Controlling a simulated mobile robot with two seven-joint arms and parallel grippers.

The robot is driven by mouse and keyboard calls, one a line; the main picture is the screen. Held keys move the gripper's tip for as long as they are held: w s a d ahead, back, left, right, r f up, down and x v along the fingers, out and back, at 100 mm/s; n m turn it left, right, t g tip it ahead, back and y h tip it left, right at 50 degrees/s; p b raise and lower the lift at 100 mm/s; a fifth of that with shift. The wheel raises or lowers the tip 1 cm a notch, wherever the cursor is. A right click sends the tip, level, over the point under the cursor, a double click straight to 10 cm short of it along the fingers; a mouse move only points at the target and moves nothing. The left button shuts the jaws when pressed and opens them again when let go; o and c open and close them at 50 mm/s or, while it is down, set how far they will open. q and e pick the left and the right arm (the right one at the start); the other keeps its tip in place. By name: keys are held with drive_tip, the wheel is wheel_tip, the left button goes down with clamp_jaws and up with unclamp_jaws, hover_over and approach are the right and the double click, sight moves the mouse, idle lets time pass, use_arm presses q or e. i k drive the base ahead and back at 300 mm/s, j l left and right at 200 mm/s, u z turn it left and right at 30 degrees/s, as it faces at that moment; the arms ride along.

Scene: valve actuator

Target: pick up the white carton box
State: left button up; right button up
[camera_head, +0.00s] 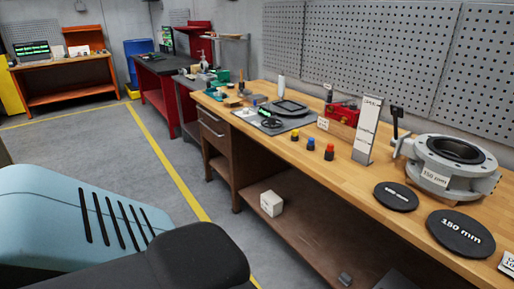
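A small white carton box (271,203) sits on the brown lower shelf (300,240) of the wooden workbench, near the shelf's left part. Its top and two sides show, with small dark marks on one side. It stands clear of other things on the shelf. Neither of my grippers shows in the head view, and nothing is seen touching the box. A light blue and black part, which looks like my own body, fills the lower left.
The workbench top (350,170) overhangs the shelf and carries a grey valve body (446,165), black discs (460,233) and small colored parts. A small grey object (345,279) lies at the shelf's front. The floor (90,155) to the left is open.

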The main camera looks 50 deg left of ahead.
sight(271, 203)
drive_tip(key=k+j+u, duration=0.3)
drive_tip(key=j, duration=0.45)
drive_tip(key=j+u, duration=0.3)
drive_tip(key=j, duration=0.45)
drive_tip(key=k+j+u, duration=0.1)
drive_tip(key=j+u, duration=0.2)
drive_tip(key=j, duration=0.55)
drive_tip(key=i+z, duration=0.25)
drive_tip(key=z, duration=0.25)
drive_tip(key=i+j+z, duration=0.2)
drive_tip(key=z, duration=0.25)
drive_tip(key=i+j+z, duration=0.4)
drive_tip(key=i+j, duration=0.2)
drive_tip(key=j, duration=0.2)
drive_tip(key=i+j, duration=0.15)
drive_tip(key=j, duration=0.15)
drive_tip(key=i+j, duration=0.15)
drive_tip(key=i+j+z, duration=0.1)
drive_tip(key=j, duration=0.3)
drive_tip(key=i, duration=0.05)
